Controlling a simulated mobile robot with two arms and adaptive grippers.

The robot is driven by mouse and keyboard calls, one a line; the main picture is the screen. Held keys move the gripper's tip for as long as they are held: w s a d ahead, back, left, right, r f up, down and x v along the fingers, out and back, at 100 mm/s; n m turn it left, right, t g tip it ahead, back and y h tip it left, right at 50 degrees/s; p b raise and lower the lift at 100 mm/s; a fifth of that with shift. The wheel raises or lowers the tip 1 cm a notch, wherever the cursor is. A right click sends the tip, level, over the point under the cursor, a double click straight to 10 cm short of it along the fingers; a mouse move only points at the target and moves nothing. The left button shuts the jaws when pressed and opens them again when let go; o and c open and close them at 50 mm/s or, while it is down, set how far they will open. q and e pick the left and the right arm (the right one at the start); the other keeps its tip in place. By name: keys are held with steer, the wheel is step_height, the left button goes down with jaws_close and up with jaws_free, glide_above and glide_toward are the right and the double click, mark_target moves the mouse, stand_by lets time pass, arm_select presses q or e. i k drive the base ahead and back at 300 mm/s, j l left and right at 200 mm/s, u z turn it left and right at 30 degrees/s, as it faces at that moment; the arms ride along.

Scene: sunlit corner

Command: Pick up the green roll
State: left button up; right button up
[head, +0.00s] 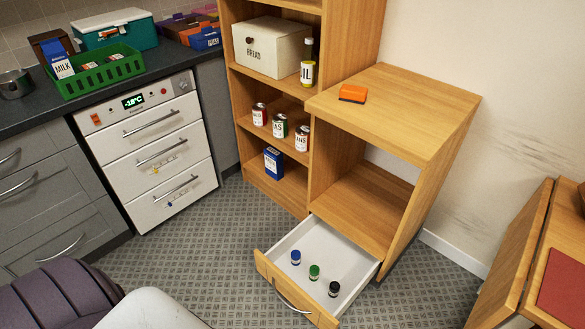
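Neither of my grippers shows in the head view.
The drawer front (290,298) with its curved handle sticks out over the patterned floor. An open cabinet space (365,200) lies above the drawer, with an orange sponge-like block (352,93) on top. A wooden table (525,260) stands at right. Dark ribbed padding (60,295) fills the lower left.

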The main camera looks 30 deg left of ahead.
mark_target(313, 272)
steer(key=u, duration=1)
